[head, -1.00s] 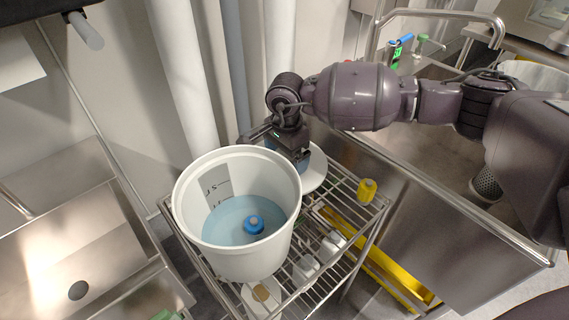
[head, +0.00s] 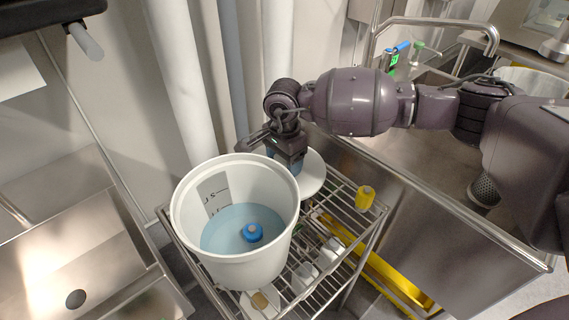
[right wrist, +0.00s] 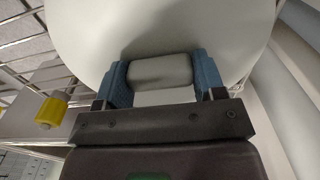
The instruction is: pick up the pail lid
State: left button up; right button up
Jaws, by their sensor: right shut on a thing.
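The pail lid is a white disc (head: 312,176) behind and to the right of the white pail (head: 240,262), at the level of the wire rack's top shelf. In the right wrist view the lid (right wrist: 200,30) fills the top, with a raised grey block-like handle (right wrist: 160,71) on it. My right gripper (right wrist: 160,82) has its blue fingers on both sides of that handle and is shut on it. In the head view the right gripper (head: 284,168) is partly hidden by the pail's rim. My left gripper is not in view.
The pail holds bluish liquid with a blue round object (head: 252,233) in it. A yellow item (head: 365,198) stands on the wire rack (head: 340,262) right of the lid. Steel sinks flank the rack left and right. White pipes (head: 183,80) rise close behind.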

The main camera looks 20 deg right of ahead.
notch_tip(320, 180, up, 19)
jog(key=p, duration=0.3)
jog(key=shift+r, duration=0.15)
jog(key=shift+o, duration=1.1)
jog(key=c, duration=0.6)
